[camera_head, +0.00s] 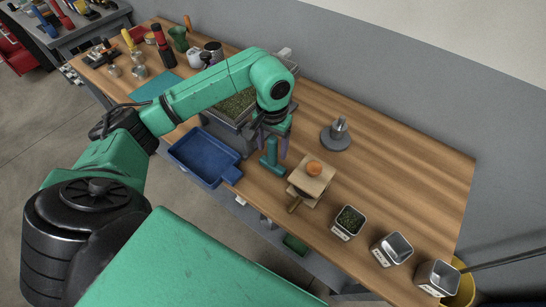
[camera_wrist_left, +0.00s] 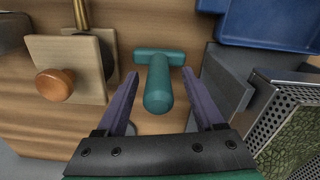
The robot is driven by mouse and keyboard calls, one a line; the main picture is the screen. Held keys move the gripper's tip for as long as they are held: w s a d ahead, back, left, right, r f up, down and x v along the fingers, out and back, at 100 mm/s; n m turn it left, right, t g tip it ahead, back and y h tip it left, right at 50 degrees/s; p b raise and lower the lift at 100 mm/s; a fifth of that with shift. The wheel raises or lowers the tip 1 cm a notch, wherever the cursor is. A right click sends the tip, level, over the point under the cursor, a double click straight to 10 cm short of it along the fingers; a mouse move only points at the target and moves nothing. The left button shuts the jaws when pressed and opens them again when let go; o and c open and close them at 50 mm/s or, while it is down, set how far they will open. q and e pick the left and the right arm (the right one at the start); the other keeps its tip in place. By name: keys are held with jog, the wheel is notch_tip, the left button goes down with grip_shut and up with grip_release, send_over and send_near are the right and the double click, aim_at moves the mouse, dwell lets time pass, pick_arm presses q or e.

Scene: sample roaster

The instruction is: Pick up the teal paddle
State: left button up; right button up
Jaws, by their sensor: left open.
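The teal paddle (camera_head: 270,158) stands on the wooden table, just left of a wooden block with an orange knob. In the left wrist view the paddle (camera_wrist_left: 158,90) shows as a T: a rounded upright handle and a crossbar at its foot. My left gripper (camera_head: 272,143) is above it, pointing down, with its purple fingers apart. In the left wrist view the open left gripper (camera_wrist_left: 160,78) has one finger on each side of the handle, with visible gaps. Nothing is held. My right gripper is not in view.
The wooden block (camera_head: 313,177) with its orange knob (camera_wrist_left: 54,85) stands close to one finger. A blue tray (camera_head: 204,160) and a perforated metal tray (camera_wrist_left: 288,115) of green beans lie on the other side. Several square tins, one a bean tin (camera_head: 348,221), line the front right edge.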

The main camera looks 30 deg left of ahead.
pick_arm(q)
jog(key=shift+s+f, duration=0.15)
jog(key=shift+f, duration=1.05)
grip_shut()
